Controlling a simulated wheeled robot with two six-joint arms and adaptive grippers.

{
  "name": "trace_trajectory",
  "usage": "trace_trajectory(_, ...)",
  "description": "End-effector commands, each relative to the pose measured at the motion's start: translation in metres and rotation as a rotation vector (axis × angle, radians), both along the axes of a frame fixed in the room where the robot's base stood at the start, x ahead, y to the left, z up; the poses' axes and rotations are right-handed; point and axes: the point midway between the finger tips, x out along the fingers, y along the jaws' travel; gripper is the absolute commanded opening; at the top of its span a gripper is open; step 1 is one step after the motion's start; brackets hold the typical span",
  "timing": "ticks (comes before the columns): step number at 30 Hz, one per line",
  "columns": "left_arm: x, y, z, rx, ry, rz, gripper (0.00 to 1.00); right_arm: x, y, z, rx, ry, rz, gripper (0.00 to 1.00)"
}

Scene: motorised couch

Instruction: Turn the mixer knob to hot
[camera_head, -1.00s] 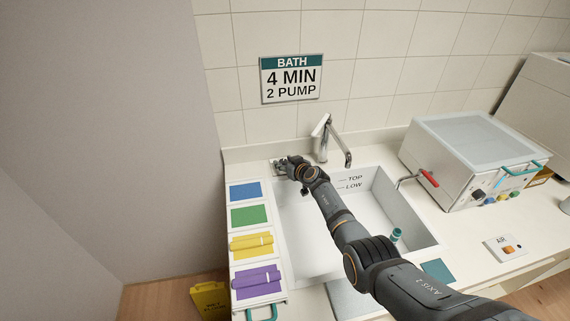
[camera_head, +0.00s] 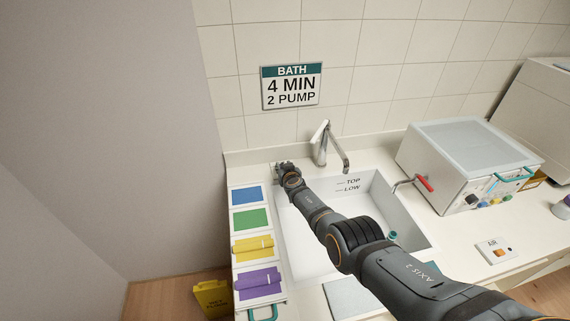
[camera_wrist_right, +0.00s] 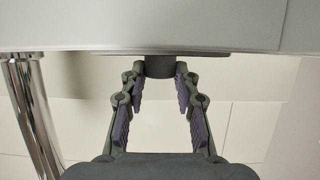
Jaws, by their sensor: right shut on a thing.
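My right gripper (camera_head: 283,165) reaches to the back left corner of the sink (camera_head: 427,241), left of the chrome faucet (camera_head: 322,143). In the head view the gripper hides the knob. A chrome pipe (camera_wrist_right: 32,110) also shows left of the fingers in the right wrist view. My left gripper is not in view.
A column of coloured panels (camera_head: 250,220) lies left of the sink. A white box machine (camera_head: 468,165) with a red-handled tap (camera_head: 424,184) stands to the right. A tiled wall with a bath sign (camera_head: 291,86) rises close behind.

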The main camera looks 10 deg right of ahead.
Motion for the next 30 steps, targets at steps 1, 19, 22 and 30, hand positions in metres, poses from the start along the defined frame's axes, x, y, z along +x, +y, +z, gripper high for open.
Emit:
trace_trajectory(1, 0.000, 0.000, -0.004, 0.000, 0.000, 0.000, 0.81, 0.003, 0.002, 0.003, 0.003, -0.009, -0.030, 0.00)
trace_trajectory(19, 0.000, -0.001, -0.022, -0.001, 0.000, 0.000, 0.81, 0.002, 0.003, 0.004, -0.001, 0.001, -0.212, 0.00)
trace_trajectory(22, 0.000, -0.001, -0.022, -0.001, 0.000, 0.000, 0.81, 0.002, 0.002, 0.004, 0.000, 0.002, -0.213, 0.00)
trace_trajectory(30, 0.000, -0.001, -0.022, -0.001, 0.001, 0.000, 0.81, 0.002, 0.002, 0.003, -0.001, 0.002, -0.211, 0.41)
